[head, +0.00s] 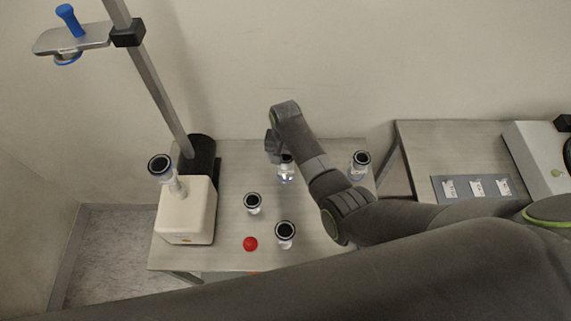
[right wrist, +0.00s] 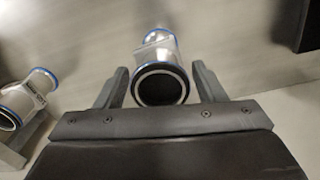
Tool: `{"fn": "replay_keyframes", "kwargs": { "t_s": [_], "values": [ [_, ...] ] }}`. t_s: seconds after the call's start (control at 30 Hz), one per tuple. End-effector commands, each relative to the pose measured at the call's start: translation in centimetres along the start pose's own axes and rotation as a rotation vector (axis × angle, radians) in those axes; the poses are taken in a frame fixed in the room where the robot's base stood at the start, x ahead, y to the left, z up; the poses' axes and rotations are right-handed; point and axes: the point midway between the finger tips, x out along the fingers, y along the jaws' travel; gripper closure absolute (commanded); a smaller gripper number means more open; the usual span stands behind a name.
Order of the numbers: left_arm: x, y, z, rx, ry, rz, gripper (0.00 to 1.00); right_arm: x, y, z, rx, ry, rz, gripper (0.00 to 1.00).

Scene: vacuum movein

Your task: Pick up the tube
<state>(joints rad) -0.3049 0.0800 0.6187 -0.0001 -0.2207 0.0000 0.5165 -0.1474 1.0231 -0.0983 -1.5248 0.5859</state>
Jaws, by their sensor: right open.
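Several clear tubes with dark, ringed tops stand on the table. One tube (head: 286,176) is at the right gripper (head: 274,150), partly hidden by it. In the right wrist view, this tube (right wrist: 161,82) has a blue rim and lies between the two open fingers of the right gripper (right wrist: 163,84), with a gap visible at the fingers. Other tubes stand at the table's middle (head: 253,204), front (head: 285,235) and right (head: 359,166). My left gripper does not show.
A white device (head: 187,213) with a tube-like piece (head: 163,172) on top stands at the table's left, beside a tall stand (head: 160,90). A red ball (head: 250,243) lies near the front. A second table (head: 430,150) at right holds a grey plate (head: 455,190) and a white machine (head: 540,150).

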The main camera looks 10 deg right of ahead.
Motion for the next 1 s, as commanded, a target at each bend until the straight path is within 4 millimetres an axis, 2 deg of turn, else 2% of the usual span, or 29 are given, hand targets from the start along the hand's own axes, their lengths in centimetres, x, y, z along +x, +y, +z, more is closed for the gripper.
{"fn": "replay_keyframes", "kwargs": {
  "t_s": [0.27,0.57,0.83,1.0],
  "values": [
    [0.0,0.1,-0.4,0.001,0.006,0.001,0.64,0.2,0.0,0.0,0.000,0.000,0.000,0.37],
    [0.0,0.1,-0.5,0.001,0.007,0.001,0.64,0.2,0.0,0.0,0.000,0.000,0.000,0.76],
    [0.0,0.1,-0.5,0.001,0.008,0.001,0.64,-0.1,-0.1,-0.1,0.000,0.003,-0.002,0.76],
    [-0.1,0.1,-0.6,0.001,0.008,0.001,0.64,-1.7,-0.1,-0.1,0.000,0.004,-0.003,0.76]
  ]
}}
